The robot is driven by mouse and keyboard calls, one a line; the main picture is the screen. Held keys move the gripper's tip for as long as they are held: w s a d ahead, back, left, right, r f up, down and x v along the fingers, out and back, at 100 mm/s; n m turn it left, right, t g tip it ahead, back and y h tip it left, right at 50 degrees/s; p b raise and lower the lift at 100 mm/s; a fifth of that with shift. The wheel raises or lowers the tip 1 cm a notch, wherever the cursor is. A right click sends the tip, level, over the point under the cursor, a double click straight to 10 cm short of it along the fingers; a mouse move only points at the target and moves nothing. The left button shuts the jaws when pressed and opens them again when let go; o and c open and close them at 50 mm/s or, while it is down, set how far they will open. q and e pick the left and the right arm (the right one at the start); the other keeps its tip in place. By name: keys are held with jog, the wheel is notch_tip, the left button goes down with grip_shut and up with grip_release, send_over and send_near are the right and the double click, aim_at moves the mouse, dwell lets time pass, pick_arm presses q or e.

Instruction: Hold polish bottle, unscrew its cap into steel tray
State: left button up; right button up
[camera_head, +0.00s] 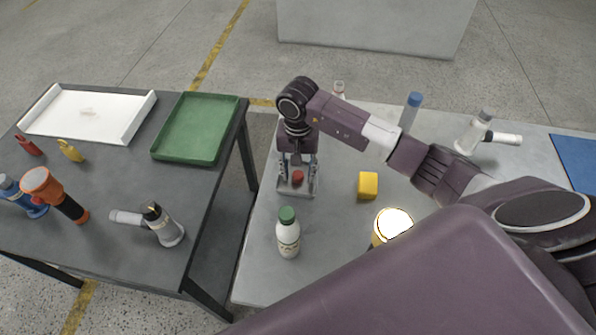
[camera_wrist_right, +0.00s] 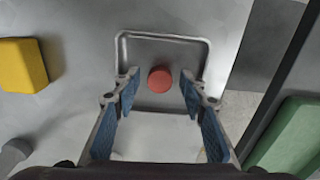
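A small steel tray (camera_head: 296,191) lies near the left edge of the right-hand table; it also shows in the wrist view (camera_wrist_right: 140,50). A round red cap (camera_head: 298,176) lies in it, seen in the wrist view (camera_wrist_right: 160,79) near the tray's middle. My right gripper (camera_head: 298,185) points down over the tray. Its fingers are open with a gap on both sides of the cap (camera_wrist_right: 160,84). A white bottle with a green cap (camera_head: 288,236) stands upright in front of the tray. A clear bottle (camera_head: 339,89) is partly hidden behind my right arm. I cannot tell which is the polish bottle. My left gripper is not in view.
A yellow block (camera_head: 368,185) and a bright yellow-sided round item (camera_head: 390,225) stand right of the tray. A blue-topped bottle (camera_head: 411,108) and a grey-white spray bottle (camera_head: 475,132) stand behind my arm.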

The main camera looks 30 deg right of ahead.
aim_at(298, 174)
jog(key=shift+r, duration=0.1)
jog(key=shift+r+p, duration=0.2)
jog(key=shift+p, duration=0.1)
notch_tip(298, 174, up, 12)
jog(key=b, duration=0.3)
jog(key=shift+f, duration=0.15)
